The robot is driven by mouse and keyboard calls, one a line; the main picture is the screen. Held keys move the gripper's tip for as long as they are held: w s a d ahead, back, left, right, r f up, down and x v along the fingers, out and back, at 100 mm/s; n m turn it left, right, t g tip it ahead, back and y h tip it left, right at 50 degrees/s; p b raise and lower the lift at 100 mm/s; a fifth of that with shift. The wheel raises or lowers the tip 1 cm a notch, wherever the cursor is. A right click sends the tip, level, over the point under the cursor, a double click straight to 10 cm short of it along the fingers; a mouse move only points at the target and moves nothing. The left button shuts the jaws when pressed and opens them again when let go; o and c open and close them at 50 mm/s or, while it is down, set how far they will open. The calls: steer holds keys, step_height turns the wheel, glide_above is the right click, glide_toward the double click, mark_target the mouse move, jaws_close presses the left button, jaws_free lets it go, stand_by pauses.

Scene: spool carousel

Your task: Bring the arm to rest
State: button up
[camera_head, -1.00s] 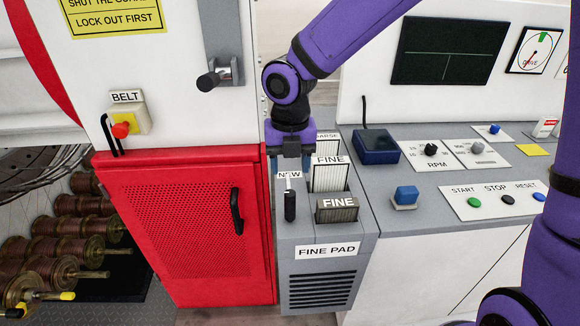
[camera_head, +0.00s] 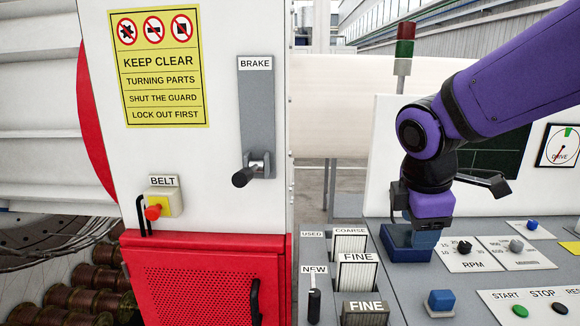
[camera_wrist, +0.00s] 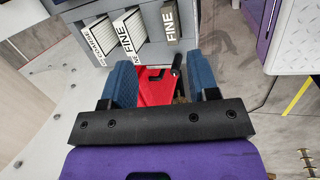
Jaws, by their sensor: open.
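My purple arm reaches in from the right in the head view and bends down at a dark joint. How high the fingertips are above the console is hard to tell.
The red mesh guard (camera_head: 205,285) and white panel with the BRAKE lever (camera_head: 250,168) and BELT switch (camera_head: 163,203) stand at left. Console knobs, a blue button (camera_head: 440,302) and a signal tower (camera_head: 404,50) are at right.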

steer(key=s+d+r+m+t+y, duration=0.1)
steer(key=s+d+r+m, duration=0.2)
steer(key=s+m, duration=0.3)
steer(key=s+d+r+m+t, duration=0.1)
steer(key=s+d+r+m, duration=0.2)
steer(key=s+d+m, duration=0.3)
steer(key=m, duration=0.4)
steer(key=shift+s+d+m+t+y, duration=0.15)
steer(key=shift+s+m+t+y, duration=0.15)
steer(key=shift+m+t+y, duration=0.1)
